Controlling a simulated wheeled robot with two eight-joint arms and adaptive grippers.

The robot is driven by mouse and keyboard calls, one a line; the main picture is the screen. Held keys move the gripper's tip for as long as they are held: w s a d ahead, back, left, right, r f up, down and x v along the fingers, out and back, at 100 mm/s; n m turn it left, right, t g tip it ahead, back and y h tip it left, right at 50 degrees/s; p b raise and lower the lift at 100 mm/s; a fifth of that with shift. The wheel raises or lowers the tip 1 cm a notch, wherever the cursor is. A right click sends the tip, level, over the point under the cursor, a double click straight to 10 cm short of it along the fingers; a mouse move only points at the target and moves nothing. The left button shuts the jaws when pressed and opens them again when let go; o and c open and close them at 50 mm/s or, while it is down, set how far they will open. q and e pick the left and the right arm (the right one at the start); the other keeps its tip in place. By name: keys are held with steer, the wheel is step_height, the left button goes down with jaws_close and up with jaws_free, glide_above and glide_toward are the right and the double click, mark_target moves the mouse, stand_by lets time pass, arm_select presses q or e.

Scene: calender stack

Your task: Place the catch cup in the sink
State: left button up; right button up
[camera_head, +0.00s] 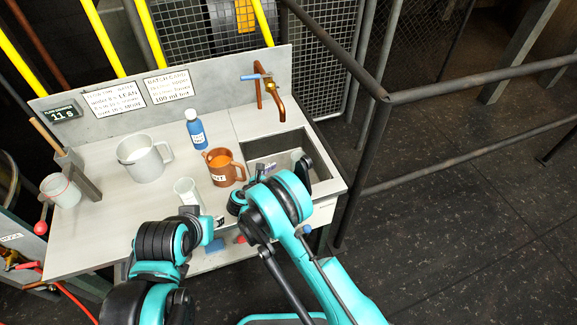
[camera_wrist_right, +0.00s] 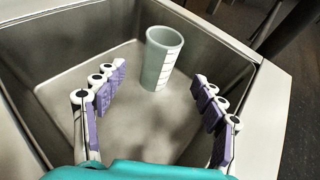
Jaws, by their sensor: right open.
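A grey-green tapered cup with white measuring marks (camera_wrist_right: 160,60), which I take to be the catch cup, stands upright on the sink floor in the right wrist view. The steel sink (camera_wrist_right: 100,60) surrounds it; the sink also shows in the head view (camera_head: 262,155), with a pale part of the cup (camera_head: 296,155) visible. My right gripper (camera_wrist_right: 163,100) is open over the sink, its purple-padded fingers spread, with the cup beyond the fingertips and apart from them. My left gripper (camera_head: 213,228) is at the counter's front edge; its jaws are unclear.
A copper faucet (camera_head: 272,100) rises behind the sink. A white cup (camera_head: 60,190) is at left. Metal railings flank the right.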

steer(key=s+d+r+m+g+y, duration=0.2)
steer(key=s+d+r+m, duration=0.3)
steer(key=r, duration=0.5)
steer(key=s+d+r+m+g+y, duration=0.1)
steer(key=s+d+r+m+g, duration=0.15)
steer(key=d+r+m, duration=0.55)
steer(key=s+d+r+m+y, duration=0.2)
steer(key=s+m, duration=0.6)
steer(key=s, duration=0.4)
steer(key=s+d+r+m+y, duration=0.3)
steer(key=s+m, duration=0.4)
steer(key=s, duration=0.5)
steer(key=shift+s+r+m+t, duration=0.15)
steer(key=shift+r+m+t, duration=0.2)
steer(key=shift+r+m, duration=0.1)
